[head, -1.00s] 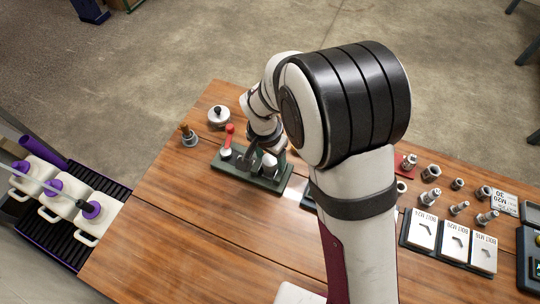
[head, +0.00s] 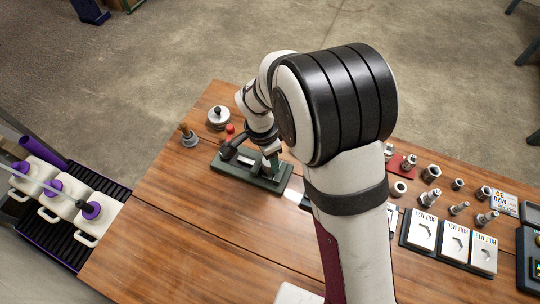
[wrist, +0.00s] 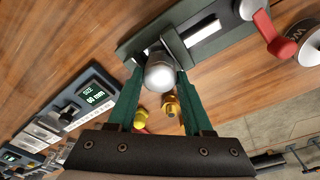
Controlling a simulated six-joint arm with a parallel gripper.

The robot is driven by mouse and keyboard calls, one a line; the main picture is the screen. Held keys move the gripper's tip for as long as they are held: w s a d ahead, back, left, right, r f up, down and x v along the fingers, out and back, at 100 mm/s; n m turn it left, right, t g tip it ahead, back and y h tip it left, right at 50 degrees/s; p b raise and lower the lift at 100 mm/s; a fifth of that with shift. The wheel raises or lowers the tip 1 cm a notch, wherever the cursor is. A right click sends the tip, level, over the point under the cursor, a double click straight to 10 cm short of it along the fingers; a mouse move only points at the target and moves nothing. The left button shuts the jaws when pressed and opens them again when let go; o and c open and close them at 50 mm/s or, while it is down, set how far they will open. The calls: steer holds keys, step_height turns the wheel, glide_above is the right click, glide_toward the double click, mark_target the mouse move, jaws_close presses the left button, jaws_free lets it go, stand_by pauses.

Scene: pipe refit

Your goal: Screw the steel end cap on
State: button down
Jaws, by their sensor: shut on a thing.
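The steel end cap (wrist: 159,73) is a rounded, shiny silver piece between the green fingers of my gripper (wrist: 158,82) in the wrist view. My gripper is shut on it, at the green pipe fixture (wrist: 130,48). I cannot tell whether the cap is threaded onto a pipe end. In the head view my gripper (head: 272,160) is over the right part of the fixture (head: 228,168), and my arm hides the cap.
Fittings and labelled bolt boxes (head: 453,243) fill the table's right. White purple-capped jugs (head: 60,188) are at far left. The table's front left is bare.

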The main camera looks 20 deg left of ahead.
steer(key=shift+m, duration=0.3)
steer(key=m, duration=0.8)
steer(key=shift+g+h, duration=0.3)
steer(key=shift+g, duration=0.1)
steer(key=m, duration=0.3)
steer(key=shift+m+g, duration=0.3)
steer(key=shift+m, duration=0.1)
steer(key=shift+m, duration=0.8)
steer(key=m, duration=0.4)
steer(key=shift+f+g, duration=0.1)
steer(key=shift+g, duration=0.2)
steer(key=c, duration=0.5)
jaws_free()
